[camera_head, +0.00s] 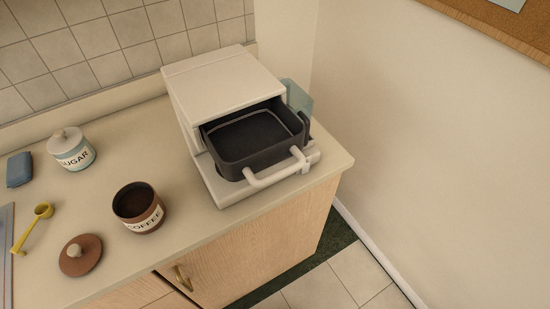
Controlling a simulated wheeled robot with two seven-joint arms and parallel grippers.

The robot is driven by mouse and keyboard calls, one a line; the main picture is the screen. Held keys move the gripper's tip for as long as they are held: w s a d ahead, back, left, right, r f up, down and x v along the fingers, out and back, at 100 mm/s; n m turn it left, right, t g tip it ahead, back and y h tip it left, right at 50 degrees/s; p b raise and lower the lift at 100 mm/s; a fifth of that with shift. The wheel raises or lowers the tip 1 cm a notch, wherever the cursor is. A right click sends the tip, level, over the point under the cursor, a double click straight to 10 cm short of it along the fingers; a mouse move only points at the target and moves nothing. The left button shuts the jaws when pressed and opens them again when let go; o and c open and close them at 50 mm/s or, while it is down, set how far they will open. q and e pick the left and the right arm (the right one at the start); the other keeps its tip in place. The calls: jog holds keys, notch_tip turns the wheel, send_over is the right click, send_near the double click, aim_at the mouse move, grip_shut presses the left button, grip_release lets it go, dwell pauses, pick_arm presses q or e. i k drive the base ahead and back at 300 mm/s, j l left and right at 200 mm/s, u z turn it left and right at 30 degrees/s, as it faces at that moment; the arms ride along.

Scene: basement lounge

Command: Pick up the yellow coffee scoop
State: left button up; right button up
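The yellow coffee scoop (29,231) lies on the counter at the left of the head view. Its round bowl points up and right, and its handle runs down and left towards a flat grey-blue item at the picture's edge. The open brown coffee jar (142,208), labelled COFFEE, stands to the right of the scoop. Its brown lid (80,255) with a knob lies on the counter between scoop and jar, nearer the front. Neither of my grippers shows in this view.
A white coffee machine (222,82) with a dark pulled-out drawer (254,141) stands at the counter's right end. A flat item (5,250) lies left. The counter (185,236) is clear before the machine.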

aim_at(44, 211)
jog(key=u, duration=1.9)
